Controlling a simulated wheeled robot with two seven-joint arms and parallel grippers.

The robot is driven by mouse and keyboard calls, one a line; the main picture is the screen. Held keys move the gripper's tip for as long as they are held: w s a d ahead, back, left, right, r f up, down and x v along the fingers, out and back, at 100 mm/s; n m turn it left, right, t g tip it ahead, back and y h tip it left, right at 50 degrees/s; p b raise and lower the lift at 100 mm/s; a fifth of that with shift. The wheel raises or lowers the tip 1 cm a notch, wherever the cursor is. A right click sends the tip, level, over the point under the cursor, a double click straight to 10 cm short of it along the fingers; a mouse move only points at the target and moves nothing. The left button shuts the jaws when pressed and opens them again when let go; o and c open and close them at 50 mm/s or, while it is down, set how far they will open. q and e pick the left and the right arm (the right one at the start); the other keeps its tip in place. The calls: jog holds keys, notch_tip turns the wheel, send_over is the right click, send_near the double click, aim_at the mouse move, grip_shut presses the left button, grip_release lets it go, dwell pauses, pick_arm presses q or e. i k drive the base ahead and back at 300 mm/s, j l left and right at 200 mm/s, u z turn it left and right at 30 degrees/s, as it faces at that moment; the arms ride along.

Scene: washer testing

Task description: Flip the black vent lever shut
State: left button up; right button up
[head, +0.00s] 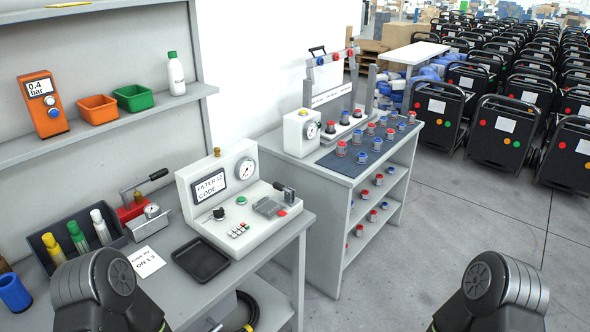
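A white test machine (235,200) stands on the left grey bench, with a display reading "FILTER 12 CODE", a round gauge, buttons and a metal fixture. A small black lever or knob (218,213) sits on its front under the display. A clamp with a dark handle (284,191) stands at its right side. A red hand device with a long black lever (150,182) stands left of the machine, its lever slanting up to the right. I cannot tell which is the vent lever. Only my arm links show at the bottom edge; both grippers are out of view.
A black tray (201,259) and a paper note (146,262) lie before the machine. A dark bin of bottles (77,238) stands left. A second bench (345,178) with red and blue parts stands behind right. Floor at right is open.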

aim_at(275, 186)
jog(key=i+l, duration=0.7)
jog(key=l, duration=0.2)
jog(key=u, duration=1.4)
